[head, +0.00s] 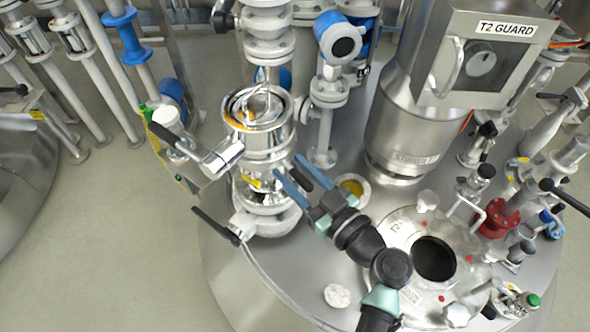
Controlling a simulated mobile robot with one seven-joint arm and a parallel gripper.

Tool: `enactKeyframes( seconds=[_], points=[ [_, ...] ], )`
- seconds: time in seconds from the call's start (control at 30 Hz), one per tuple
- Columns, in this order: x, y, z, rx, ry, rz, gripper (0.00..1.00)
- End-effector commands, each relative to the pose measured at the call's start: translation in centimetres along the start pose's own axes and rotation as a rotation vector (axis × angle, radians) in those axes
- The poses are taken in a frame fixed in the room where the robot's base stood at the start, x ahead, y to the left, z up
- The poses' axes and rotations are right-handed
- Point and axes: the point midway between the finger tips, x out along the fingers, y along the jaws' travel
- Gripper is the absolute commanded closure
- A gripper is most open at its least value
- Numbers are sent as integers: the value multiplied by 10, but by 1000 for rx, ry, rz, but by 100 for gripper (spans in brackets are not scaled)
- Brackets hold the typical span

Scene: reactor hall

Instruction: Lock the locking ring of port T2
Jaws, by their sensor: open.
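A shiny metal port assembly (264,150) stands upright on the vessel lid at centre left, with an open cup-like top. No T2 mark is readable on it; I take it as the port. A grey and chrome handle (222,158) sticks out to its left, and yellow marks show lower on its body. I cannot tell which band is the locking ring or how it is turned. My gripper (288,168) is open and empty, its two blue fingers pointing up-left beside the port's right side. I cannot tell whether a fingertip touches it.
A box labelled "T2 GUARD" (487,52) stands at upper right. A round hatch with a dark opening (433,258) lies at lower right. A black lever (215,225) juts out below the port. Pipes and a blue-rimmed gauge (341,45) crowd behind. Open floor (110,245) lies left.

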Motion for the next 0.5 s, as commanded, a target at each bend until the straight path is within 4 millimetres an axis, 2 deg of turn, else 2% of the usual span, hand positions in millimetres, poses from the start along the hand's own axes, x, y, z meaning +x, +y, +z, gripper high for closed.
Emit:
enactKeyframes(
  seconds=[0.07,0.33,0.5],
  points=[
    [0,0,0,0,0,0,52],
    [0,0,0,0,0,0,100],
    [0,0,0,0,1,0,100]
  ],
)
